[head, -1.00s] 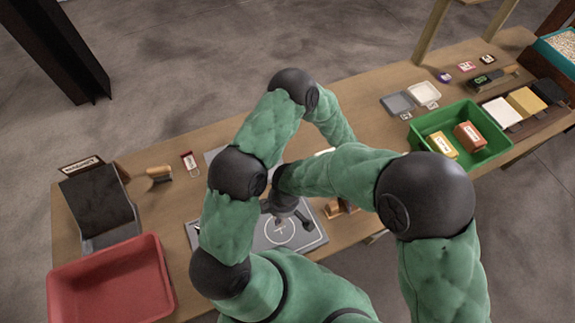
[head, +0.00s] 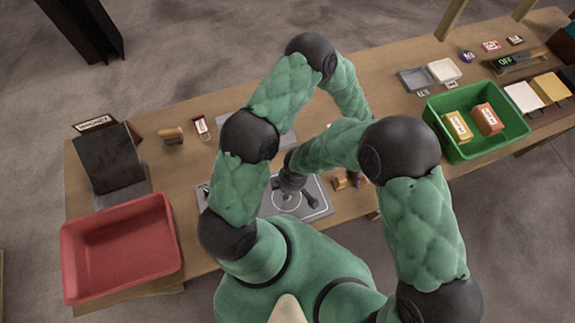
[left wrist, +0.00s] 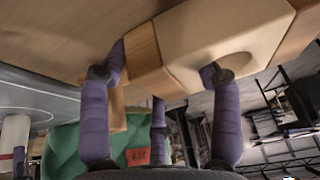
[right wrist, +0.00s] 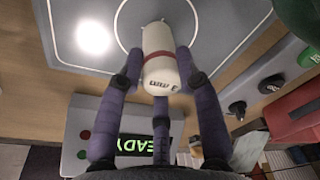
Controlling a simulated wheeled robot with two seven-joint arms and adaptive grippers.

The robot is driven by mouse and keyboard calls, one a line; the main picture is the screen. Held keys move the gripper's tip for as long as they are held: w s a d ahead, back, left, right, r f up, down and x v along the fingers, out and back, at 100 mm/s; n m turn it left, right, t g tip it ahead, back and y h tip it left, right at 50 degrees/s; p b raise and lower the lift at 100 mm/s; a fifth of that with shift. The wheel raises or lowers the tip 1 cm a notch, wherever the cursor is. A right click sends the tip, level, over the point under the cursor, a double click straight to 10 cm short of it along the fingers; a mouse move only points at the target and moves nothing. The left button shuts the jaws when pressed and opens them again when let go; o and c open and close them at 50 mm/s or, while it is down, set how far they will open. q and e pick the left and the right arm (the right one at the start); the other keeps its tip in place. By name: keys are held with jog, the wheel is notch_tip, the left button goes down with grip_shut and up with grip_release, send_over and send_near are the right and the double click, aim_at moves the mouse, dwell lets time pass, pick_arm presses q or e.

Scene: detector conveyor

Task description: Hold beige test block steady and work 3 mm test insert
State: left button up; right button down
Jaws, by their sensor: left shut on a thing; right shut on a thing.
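The beige test block (left wrist: 225,35) fills the upper right of the left wrist view, with wood on both sides of it and a rounded recess in its face. My left gripper (left wrist: 160,75) is shut on it, fingers against the block and its wooden part. In the right wrist view my right gripper (right wrist: 160,75) is shut on the 3 mm test insert (right wrist: 158,45), a white cylinder with a red band and a "3 mm" label. The insert is over the grey mat (right wrist: 195,55) with the white circle. In the head view my arms hide the block and insert.
A red tray (head: 120,248) stands at the table's left, below a dark sloped panel (head: 103,158). A green bin (head: 480,150) with two labelled blocks stands at the right. A box with a lit display (right wrist: 120,135) is near my right gripper.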

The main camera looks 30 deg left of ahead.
jog(key=c, duration=0.8)
grip_release()
jog(key=shift+c, duration=0.2)
jog(key=shift+o, duration=0.2)
notch_tip(320, 180, up, 12)
jog(key=d, duration=0.1)
jog(key=shift+w+d+f, duration=0.15)
jog(key=shift+w, duration=0.2)
jog(key=f, duration=1)
jog(key=shift+s+a+f, duration=0.3)
jog(key=shift+a, duration=0.1)
jog(key=shift+s+a+f, duration=0.1)
jog(key=shift+a+f, duration=0.05)
jog(key=shift+f, duration=0.8)
jog(key=shift+s+a+f, duration=0.1)
jog(key=shift+a+f, duration=0.1)
jog(key=shift+f, duration=0.7)
jog(key=shift+a+f, duration=0.15)
jog(key=shift+f, duration=0.8)
